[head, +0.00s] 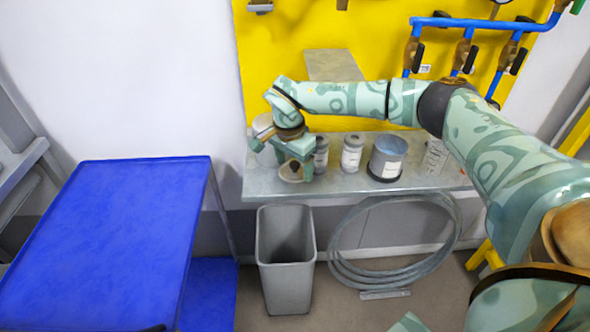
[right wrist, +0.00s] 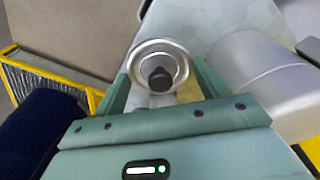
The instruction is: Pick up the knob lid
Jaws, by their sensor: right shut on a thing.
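The knob lid (right wrist: 174,57) is a round silver disc with a black knob (right wrist: 160,78) in the right wrist view. It sits between the two green fingers of my right gripper (right wrist: 160,88), which is shut on it. In the head view my right gripper (head: 295,169) is at the left end of the grey metal shelf, pointing down. The lid (head: 291,173) shows there as a small round form between the fingers, partly hidden by them. I cannot tell whether it touches the shelf. My left gripper is not in view.
The grey shelf (head: 400,183) holds two small cans (head: 352,153) (head: 321,154) and a wider pot (head: 387,157). A large pale can (head: 263,124) stands behind my gripper. Below are a grey bin (head: 286,290) and a coiled hose (head: 350,272). A blue table (head: 105,245) is at left.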

